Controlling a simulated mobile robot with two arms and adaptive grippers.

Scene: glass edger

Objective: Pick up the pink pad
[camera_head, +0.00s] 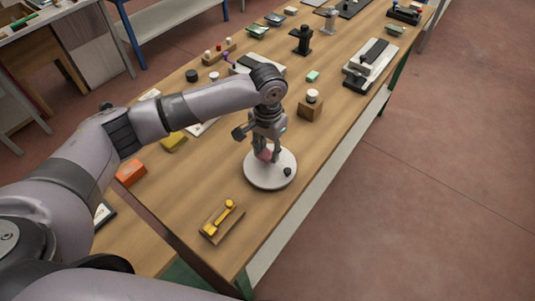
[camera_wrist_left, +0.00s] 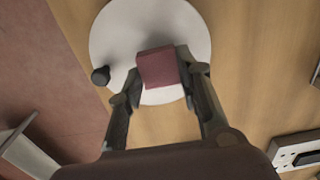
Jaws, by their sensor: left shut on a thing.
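The pink pad (camera_wrist_left: 158,68) is a small block between the fingertips of my left gripper (camera_wrist_left: 160,88) in the left wrist view. In the head view the pad (camera_head: 264,155) shows between the fingers of my left gripper (camera_head: 265,152), over a round white disc (camera_head: 262,180). The gripper is shut on the pad. The disc also shows behind the pad in the left wrist view (camera_wrist_left: 115,40). I cannot tell whether the pad touches the disc. My right gripper is not in view.
A small black knob (camera_head: 288,171) stands on the disc. A wooden block with a white top (camera_head: 311,107) stands behind it. A yellow tool on a wooden base (camera_head: 221,221) lies in front. An orange block (camera_head: 130,172) and a yellow block (camera_head: 173,142) lie left, near my arm.

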